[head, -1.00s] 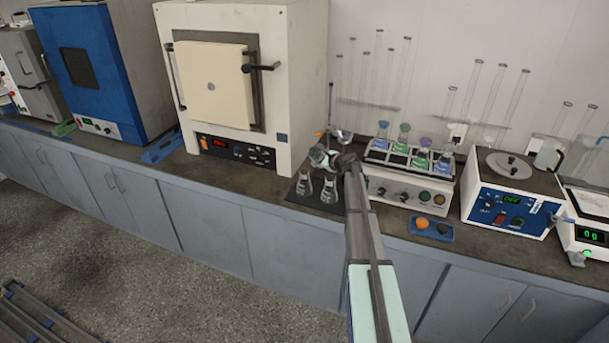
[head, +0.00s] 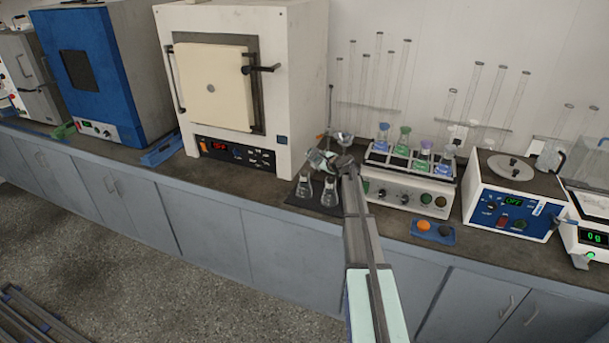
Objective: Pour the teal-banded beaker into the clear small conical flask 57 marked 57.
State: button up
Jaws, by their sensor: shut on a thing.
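My gripper (head: 335,163) is at the end of my arm, above the back of a dark mat (head: 297,200), and is shut on a small clear vessel with a teal tint, the teal-banded beaker (head: 317,158). The beaker is held tilted to the left, above the flasks. Two clear conical flasks stand upright on the mat, a left flask (head: 304,188) and a right flask (head: 329,193). Their markings are too small to read, so I cannot tell which is 57. I cannot see any liquid stream or the contents.
A stand with a funnel (head: 342,137) is behind my gripper. A shaker (head: 410,185) holding several colored-stoppered flasks is to the right, with a blue tray (head: 433,231) in front. A white furnace (head: 230,80) stands to the left.

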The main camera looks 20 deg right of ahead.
jog(key=shift+r+b, duration=0.15)
jog(key=shift+b, duration=0.15)
jog(key=shift+f+n+h+b, duration=0.3)
jog(key=shift+n+h+b, duration=0.3)
jog(key=shift+b, duration=1)
jog(key=shift+d+r+n+t+b, duration=0.1)
jog(key=shift+r+n+t+b, duration=0.6)
jog(key=shift+b, duration=0.6)
jog(key=shift+f+n+h+b, duration=0.45)
jog(key=shift+n+h+b, duration=0.2)
jog(key=shift+b, duration=1.5)
jog(key=shift+s+a+r+n+t+b, duration=0.25)
jog(key=shift+a+r+n+b, duration=0.35)
jog(key=shift+b, duration=1.3)
jog(key=shift+w+f+n+h+b, duration=0.1)
jog(key=shift+f+n+h+b, duration=0.2)
jog(key=shift+b, duration=0.9)
